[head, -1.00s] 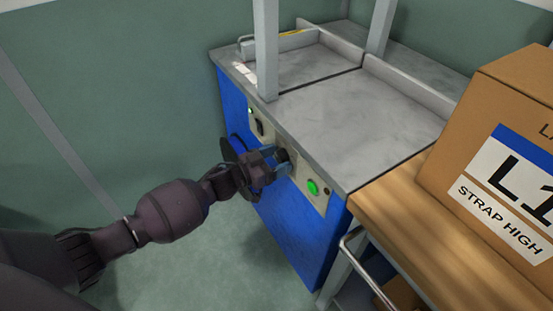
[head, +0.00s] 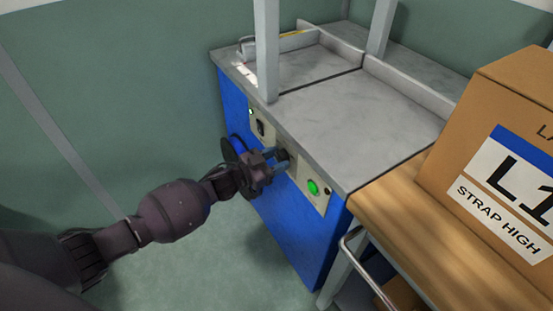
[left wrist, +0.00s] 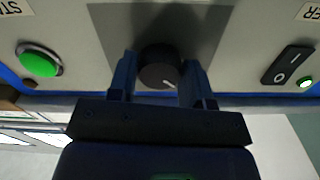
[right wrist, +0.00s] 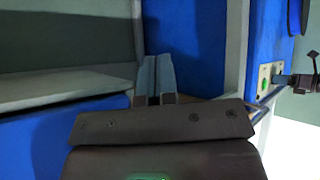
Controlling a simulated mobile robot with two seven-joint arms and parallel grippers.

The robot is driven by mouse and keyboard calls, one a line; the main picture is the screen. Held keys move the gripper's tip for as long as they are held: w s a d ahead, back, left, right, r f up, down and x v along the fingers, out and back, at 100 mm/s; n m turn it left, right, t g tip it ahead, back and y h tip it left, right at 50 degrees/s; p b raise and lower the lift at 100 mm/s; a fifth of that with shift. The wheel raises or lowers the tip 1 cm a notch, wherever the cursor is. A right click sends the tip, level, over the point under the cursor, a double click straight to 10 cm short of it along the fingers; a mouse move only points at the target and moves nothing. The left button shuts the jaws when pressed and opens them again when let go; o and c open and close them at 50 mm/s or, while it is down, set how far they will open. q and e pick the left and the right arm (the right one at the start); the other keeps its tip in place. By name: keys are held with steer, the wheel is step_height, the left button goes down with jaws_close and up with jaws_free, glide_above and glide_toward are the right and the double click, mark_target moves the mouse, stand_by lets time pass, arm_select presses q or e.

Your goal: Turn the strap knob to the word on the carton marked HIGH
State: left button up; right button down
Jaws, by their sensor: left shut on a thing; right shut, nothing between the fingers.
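The black round strap knob (left wrist: 160,68) is on the machine's control panel; a short white pointer line shows on its face. It is small and dark in the head view (head: 282,155). My left gripper (head: 272,162) reaches it from the left, its two blue fingers on either side of the knob, shut on it, in the left wrist view (left wrist: 160,80). The gripper hides part of the panel, and any dial markings are not readable. The carton (head: 520,85) at right has a label reading "STRAP HIGH" (head: 500,218). My right gripper (right wrist: 155,78) is shut and empty, seen only in its wrist view.
The panel also has a green button (head: 313,187) and a black rocker switch (head: 260,128). The blue machine (head: 300,240) has a grey top (head: 350,120) with upright posts. A wooden-topped table (head: 385,215) bears the carton. Open floor lies at lower left.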

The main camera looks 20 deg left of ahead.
arm_select(q)
steer(key=m, duration=0.2)
steer(key=shift+m, duration=0.3)
steer(key=m, duration=0.3)
steer(key=shift+m, duration=0.4)
steer(key=m, duration=1.1)
steer(key=shift+a+m+b, duration=0.1)
steer(key=shift+m+b, duration=0.2)
steer(key=shift+b, duration=0.05)
steer(key=m, duration=0.2)
steer(key=shift+m+b, duration=0.3)
steer(key=shift+m, duration=0.6)
steer(key=shift+r, duration=0.1)
